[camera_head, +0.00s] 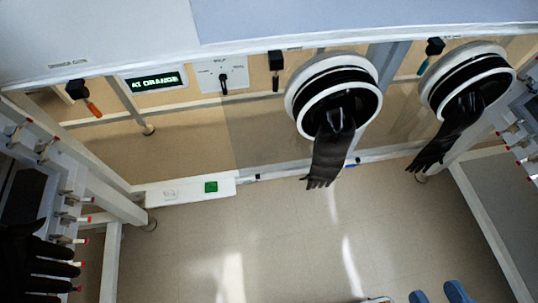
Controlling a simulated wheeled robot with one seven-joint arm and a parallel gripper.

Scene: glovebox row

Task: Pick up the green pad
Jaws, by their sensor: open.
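Nothing covers the pad. I cannot make out my gripper in this view, so its place relative to the pad does not show.
Two black gloves (328,155) (450,130) hang from round white ports right of the pad. Another black glove (40,262) is at lower left. A lit display (153,82) and switch plate (221,76) sit above. Floor (270,240) below the ledge is mostly clear; blue objects (455,291) show at the bottom.

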